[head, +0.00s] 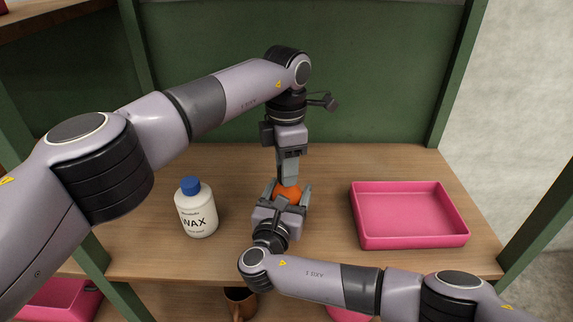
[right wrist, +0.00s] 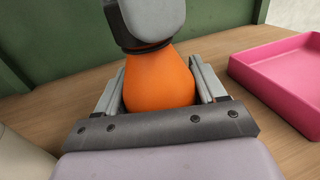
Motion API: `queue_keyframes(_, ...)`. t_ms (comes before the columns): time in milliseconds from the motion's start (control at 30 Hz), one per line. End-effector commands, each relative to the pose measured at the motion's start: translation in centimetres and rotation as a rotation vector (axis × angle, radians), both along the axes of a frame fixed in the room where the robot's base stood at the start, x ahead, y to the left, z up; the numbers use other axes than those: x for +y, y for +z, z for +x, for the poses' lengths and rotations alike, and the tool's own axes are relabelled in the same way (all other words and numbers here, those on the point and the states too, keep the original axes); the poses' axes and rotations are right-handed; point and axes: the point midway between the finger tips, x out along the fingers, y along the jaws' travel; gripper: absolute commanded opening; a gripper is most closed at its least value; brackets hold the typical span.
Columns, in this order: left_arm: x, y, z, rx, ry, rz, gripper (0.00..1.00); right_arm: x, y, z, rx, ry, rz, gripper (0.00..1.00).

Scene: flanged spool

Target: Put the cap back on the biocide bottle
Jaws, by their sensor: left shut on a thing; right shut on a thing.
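An orange bottle (head: 290,192) stands on the wooden shelf, with no label in sight; I take it for the biocide bottle. My right gripper (head: 288,188) comes from the front, its fingers on both sides of the bottle, shut on it. The right wrist view shows the bottle's rounded orange body (right wrist: 160,82) between the fingers. My left gripper (head: 288,178) points straight down over the bottle's top, also seen in the right wrist view (right wrist: 145,40). It is shut on the cap, which its fingers hide along with the bottle's neck. I cannot tell whether the cap touches the neck.
A white WAX bottle (head: 196,212) with a blue cap stands to the left. An empty pink tray (head: 410,242) lies to the right. A green panel (head: 380,80) closes the back. A brown mug (head: 240,302) and pink containers show below the shelf.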

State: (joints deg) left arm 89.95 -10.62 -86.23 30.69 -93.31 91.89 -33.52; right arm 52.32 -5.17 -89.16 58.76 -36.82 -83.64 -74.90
Motion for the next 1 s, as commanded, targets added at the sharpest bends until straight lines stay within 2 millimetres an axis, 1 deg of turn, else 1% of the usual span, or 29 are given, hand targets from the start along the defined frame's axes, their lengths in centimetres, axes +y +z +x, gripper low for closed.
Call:
queue_keyframes(100,-0.05,0.08,0.01,0.0,-0.187,-0.001,0.11,-0.03,-0.11,-0.01,0.003,0.0,0.0,0.0)
queue_keyframes(1000,-0.19,-0.03,0.19,0.001,-1.609,0.001,0.11,-0.04,-0.13,0.0,0.003,0.0,0.0,0.0)
